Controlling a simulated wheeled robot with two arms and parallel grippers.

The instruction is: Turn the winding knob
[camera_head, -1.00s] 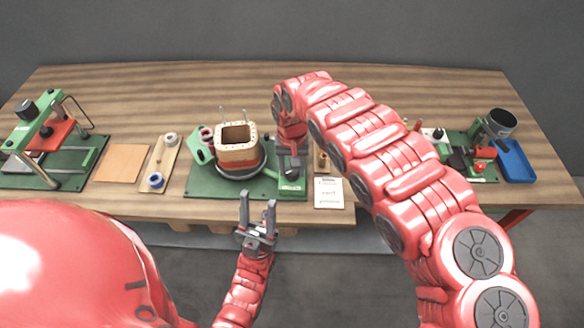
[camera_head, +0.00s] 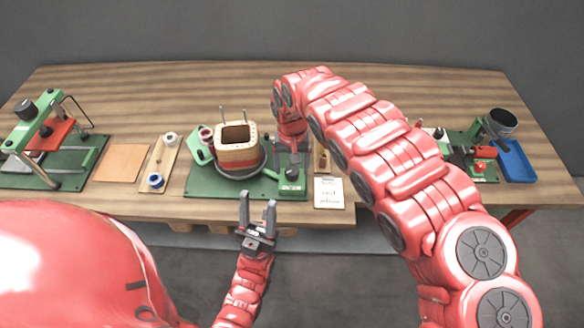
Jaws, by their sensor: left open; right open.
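The winding machine stands on a green base (camera_head: 222,186) in the middle of the table. A square coil former (camera_head: 238,157) with a red-brown band sits on its dark round plate. A green part with a dark top (camera_head: 291,180) stands at the base's right side; I cannot make out the winding knob itself, which may be hidden by my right gripper. My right gripper (camera_head: 293,160) points down over this green part, its fingers close to it; I cannot tell if they touch. My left gripper (camera_head: 258,212) is open and empty, pointing up in front of the table edge.
A green-framed press (camera_head: 45,140) stands far left, beside a tan sheet (camera_head: 123,163) and a wooden strip with spools (camera_head: 161,163). A small card (camera_head: 328,193) lies right of the machine. A blue tray (camera_head: 515,162) and another green station (camera_head: 483,150) are at right.

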